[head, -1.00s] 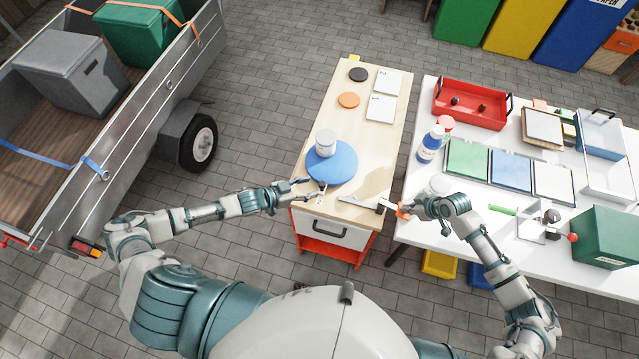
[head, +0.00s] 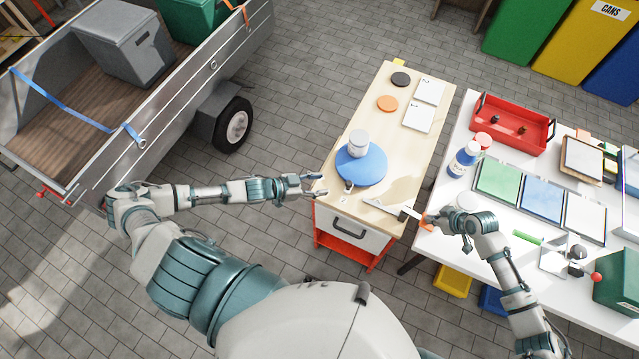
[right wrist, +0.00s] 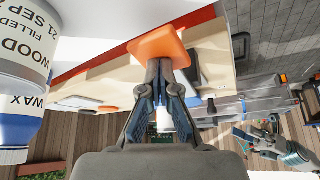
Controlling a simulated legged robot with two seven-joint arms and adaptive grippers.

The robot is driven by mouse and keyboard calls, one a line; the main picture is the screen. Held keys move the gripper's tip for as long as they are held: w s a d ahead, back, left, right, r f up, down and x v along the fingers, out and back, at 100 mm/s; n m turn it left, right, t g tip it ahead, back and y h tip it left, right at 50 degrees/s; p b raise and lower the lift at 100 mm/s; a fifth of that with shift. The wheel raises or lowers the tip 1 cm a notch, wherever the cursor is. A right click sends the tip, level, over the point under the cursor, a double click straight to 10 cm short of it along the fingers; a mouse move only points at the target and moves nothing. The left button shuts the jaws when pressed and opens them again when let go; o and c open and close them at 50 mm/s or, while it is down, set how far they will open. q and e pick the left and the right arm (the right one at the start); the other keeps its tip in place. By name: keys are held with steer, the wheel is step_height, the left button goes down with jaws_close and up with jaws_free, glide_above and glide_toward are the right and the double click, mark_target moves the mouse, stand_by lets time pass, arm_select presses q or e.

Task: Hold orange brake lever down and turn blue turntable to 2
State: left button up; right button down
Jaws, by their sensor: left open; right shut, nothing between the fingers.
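The blue turntable (head: 372,170) lies on the wooden bench with a white jar (head: 358,143) on it. A small tab (head: 349,187) sticks out at its front edge; a marking on the wood beside it is too small to read surely. My left gripper (head: 320,184) is open and empty, left of the turntable and apart from it. The brake lever's metal arm (head: 390,208) runs to an orange end (head: 427,224) at the bench's right edge. My right gripper is shut and empty; in the right wrist view its tips (right wrist: 160,72) are at the orange pad (right wrist: 158,44). I cannot tell how far the lever is pressed.
A black disc (head: 400,79), an orange disc (head: 387,103) and two white number cards (head: 418,117) lie at the bench's back. The white table (head: 420,245) on the right holds bottles (head: 464,160), a red tray (head: 513,123) and coloured panels. Floor left of the bench is free.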

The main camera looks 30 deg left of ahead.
steer(key=shift+r+p, duration=3)
steer(key=shift+r, duration=0.25)
steer(key=shift+f, duration=0.1)
steer(key=shift+d+r, duration=0.15)
steer(key=shift+r, duration=0.2)
steer(key=v, duration=1.1)
steer(key=shift+s, duration=0.1)
